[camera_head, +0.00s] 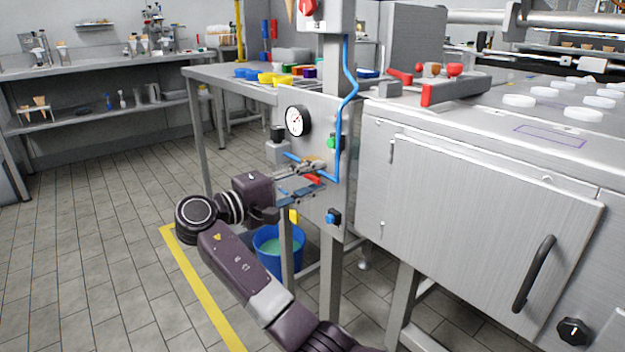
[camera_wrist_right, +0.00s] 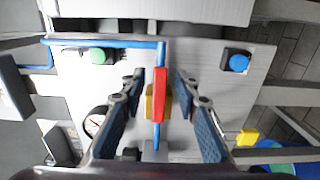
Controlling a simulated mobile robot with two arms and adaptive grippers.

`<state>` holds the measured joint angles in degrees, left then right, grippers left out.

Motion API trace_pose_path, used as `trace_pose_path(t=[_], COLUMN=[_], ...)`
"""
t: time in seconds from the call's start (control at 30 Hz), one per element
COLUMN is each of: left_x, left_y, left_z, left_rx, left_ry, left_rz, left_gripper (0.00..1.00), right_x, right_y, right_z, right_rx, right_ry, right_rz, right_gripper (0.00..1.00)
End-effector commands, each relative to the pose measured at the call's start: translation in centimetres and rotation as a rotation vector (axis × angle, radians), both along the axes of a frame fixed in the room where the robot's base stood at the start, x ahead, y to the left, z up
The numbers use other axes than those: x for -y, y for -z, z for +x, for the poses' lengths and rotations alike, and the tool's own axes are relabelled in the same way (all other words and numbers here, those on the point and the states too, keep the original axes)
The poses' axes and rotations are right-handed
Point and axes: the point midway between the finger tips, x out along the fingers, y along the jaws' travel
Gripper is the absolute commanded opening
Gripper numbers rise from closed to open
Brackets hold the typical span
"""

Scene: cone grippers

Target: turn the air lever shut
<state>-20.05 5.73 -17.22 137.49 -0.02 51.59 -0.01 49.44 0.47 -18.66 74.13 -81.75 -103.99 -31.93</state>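The air lever (camera_wrist_right: 161,94) is a red bar on a brass valve body (camera_wrist_right: 148,103), set in line with a blue air tube on a light panel. In the head view the red lever (camera_head: 313,180) is partly hidden by my fingers. My right gripper (camera_head: 305,180) is in front of the panel. In the right wrist view its two blue-padded fingers (camera_wrist_right: 160,85) stand one on each side of the lever, open, with a visible gap on both sides. I cannot tell exactly how deep the lever sits between them. My left gripper is not in view.
The panel (camera_head: 318,110) carries a round gauge (camera_head: 297,121), a green button (camera_head: 336,142) and a blue button (camera_head: 333,216). A blue bucket (camera_head: 268,258) stands below. A metal cabinet (camera_head: 460,205) with a black handle is to the right. The tiled floor at left is clear.

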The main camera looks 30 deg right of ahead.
Motion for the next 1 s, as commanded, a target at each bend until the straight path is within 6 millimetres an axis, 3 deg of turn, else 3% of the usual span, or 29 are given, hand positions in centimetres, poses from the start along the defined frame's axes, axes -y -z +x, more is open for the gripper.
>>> trace_pose_path(t=[0.03,0.3,0.67,1.0], left_x=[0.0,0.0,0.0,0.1], left_y=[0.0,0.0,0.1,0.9], left_z=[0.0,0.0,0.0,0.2], left_rx=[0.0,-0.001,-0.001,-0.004], left_ry=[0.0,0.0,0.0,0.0], left_rz=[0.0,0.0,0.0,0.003], left_gripper=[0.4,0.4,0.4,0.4], right_x=[0.0,0.0,0.0,-0.1], right_y=[0.0,0.0,0.2,1.2], right_z=[0.0,0.0,0.0,0.1], right_rx=[0.0,0.0,0.02,0.207], right_ry=[0.0,0.0,0.0,0.0], right_rz=[0.0,0.0,0.003,0.018], right_gripper=[0.29,0.0,0.0,0.0])
